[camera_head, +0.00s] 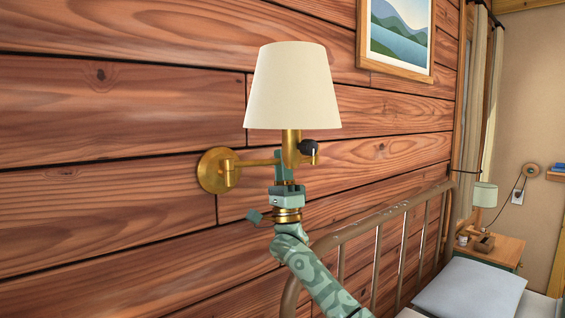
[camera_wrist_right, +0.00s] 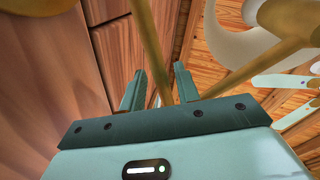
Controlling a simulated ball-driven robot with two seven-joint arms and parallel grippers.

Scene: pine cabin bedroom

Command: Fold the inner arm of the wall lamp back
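The wall lamp has a cream shade (camera_head: 292,88) on a brass post, with a dark knob (camera_head: 308,147) under it. A round brass plate (camera_head: 212,170) sits on the plank wall. The thin inner arm (camera_head: 258,163) runs from the plate's hinge to the right, towards the post. My right gripper (camera_head: 285,172) is just below the post, pointing up; its fingers partly hide there. In the right wrist view the fingers of my right gripper (camera_wrist_right: 160,85) stand apart, with a brass rod (camera_wrist_right: 152,45) showing between them and no clear contact.
A metal bed headboard (camera_head: 378,225) stands by the wall at right, close to my right arm. A framed picture (camera_head: 397,35) hangs above right. A nightstand (camera_head: 508,250) with a small lamp (camera_head: 484,195) stands beyond the pillow (camera_head: 468,290). The wall left of the plate is bare.

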